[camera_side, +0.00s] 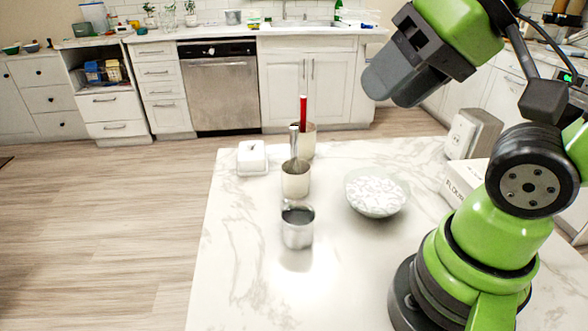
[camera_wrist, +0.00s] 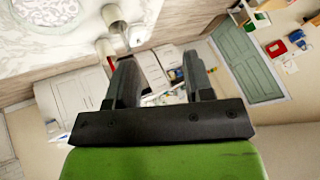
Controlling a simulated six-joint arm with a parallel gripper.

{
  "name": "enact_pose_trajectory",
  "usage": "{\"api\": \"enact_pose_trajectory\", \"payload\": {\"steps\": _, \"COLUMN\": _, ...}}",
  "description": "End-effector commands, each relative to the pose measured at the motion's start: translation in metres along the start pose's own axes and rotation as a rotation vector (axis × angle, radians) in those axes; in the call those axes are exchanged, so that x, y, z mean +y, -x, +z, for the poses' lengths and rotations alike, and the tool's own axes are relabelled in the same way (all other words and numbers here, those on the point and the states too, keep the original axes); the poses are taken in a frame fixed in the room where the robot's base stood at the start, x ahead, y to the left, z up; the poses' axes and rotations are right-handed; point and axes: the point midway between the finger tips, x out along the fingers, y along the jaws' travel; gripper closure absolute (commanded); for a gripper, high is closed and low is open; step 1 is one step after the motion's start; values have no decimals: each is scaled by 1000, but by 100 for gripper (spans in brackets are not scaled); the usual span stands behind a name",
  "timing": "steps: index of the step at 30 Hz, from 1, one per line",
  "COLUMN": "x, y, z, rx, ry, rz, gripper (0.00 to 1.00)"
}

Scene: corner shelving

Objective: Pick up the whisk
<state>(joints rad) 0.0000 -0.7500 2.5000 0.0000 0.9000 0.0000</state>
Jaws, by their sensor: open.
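The whisk (camera_side: 294,141) stands in a metal cup (camera_side: 295,184) on the marble table, its grey handle pointing up. Its wires are mostly hidden inside the cup. My gripper (camera_side: 388,82) is high above the table, to the upper right of the whisk in the side view, and touches nothing. In the wrist view, my gripper (camera_wrist: 160,72) has its two fingers apart with nothing held between them.
A cup (camera_side: 309,138) with a red-handled utensil (camera_side: 303,112) stands just behind. An open metal canister (camera_side: 298,230) is in front, a bowl of white contents (camera_side: 376,193) to the right, and a white butter dish (camera_side: 251,159) to the left. A flour box (camera_side: 461,181) stands near my arm.

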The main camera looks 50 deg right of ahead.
Motion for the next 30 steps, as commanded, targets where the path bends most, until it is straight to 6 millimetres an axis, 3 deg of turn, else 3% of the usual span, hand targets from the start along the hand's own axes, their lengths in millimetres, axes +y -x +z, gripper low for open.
{"api": "enact_pose_trajectory", "payload": {"steps": 5, "x": -2, "y": -1, "z": -10, "rx": -18, "ry": -10, "rz": 17, "gripper": 53}}
{"api": "enact_pose_trajectory", "payload": {"steps": 8, "x": -5, "y": -4, "z": -32, "rx": -55, "ry": -30, "rz": 55, "gripper": 53}}
{"api": "enact_pose_trajectory", "payload": {"steps": 14, "x": -3, "y": -28, "z": -95, "rx": -166, "ry": -101, "rz": 168, "gripper": 53}}
{"api": "enact_pose_trajectory", "payload": {"steps": 21, "x": 24, "y": -84, "z": -159, "rx": -295, "ry": -208, "rz": 308, "gripper": 53}}
{"api": "enact_pose_trajectory", "payload": {"steps": 25, "x": 48, "y": -120, "z": -181, "rx": -361, "ry": -273, "rz": 379, "gripper": 53}}
{"api": "enact_pose_trajectory", "payload": {"steps": 30, "x": 78, "y": -158, "z": -194, "rx": -421, "ry": -341, "rz": 447, "gripper": 53}}
